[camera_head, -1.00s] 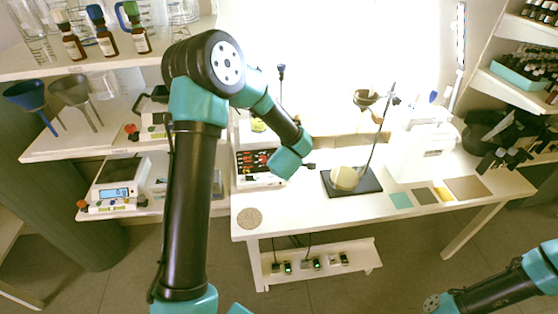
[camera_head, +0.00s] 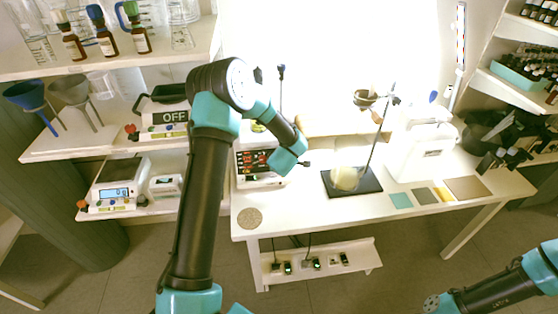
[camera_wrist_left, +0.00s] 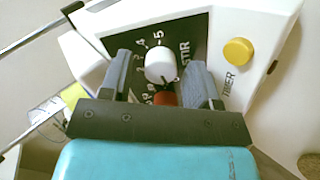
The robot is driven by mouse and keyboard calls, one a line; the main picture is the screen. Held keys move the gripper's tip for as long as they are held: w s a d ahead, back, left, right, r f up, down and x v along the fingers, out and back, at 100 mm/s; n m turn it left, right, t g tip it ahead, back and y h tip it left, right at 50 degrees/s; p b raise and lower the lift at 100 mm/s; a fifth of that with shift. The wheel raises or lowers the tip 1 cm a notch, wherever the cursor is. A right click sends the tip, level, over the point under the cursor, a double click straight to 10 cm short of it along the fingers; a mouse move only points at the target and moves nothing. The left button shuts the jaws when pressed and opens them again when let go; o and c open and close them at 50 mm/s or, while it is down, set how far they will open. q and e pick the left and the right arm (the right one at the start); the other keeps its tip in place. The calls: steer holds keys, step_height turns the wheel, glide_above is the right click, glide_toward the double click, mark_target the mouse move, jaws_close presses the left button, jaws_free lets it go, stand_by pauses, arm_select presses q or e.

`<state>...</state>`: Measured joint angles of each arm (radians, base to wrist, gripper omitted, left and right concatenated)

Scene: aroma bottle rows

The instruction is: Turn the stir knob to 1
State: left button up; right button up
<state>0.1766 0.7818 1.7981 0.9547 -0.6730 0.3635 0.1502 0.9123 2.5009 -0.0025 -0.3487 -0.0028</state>
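The white stir knob (camera_wrist_left: 160,66) shows in the left wrist view on a dark panel with a number scale and the word STIR. A dark mark is at its lower edge; I cannot tell which number it points to. My left gripper (camera_head: 306,163) is open, with one finger on each side of the knob and visible gaps, not closed on it. A red knob or button (camera_wrist_left: 165,98) lies just below, partly hidden by the gripper. The white machine (camera_head: 258,180) with the panel stands at the table's left end, partly hidden by my arm. My right gripper is out of view.
A yellow TIMER button (camera_wrist_left: 238,51) sits to the right of the knob. In the head view, a black stand base (camera_head: 362,186) with a pale round object (camera_head: 345,178) is right of the machine. A cork disc (camera_head: 249,217) lies at the table's front left.

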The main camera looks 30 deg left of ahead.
arm_select(q)
steer(key=c, duration=0.9)
steer(key=shift+o, duration=0.2)
steer(key=shift+m, duration=0.4)
steer(key=m, duration=0.3)
steer(key=shift+w+r+m, duration=0.1)
steer(key=shift+m, duration=1.9)
steer(key=o, duration=0.9)
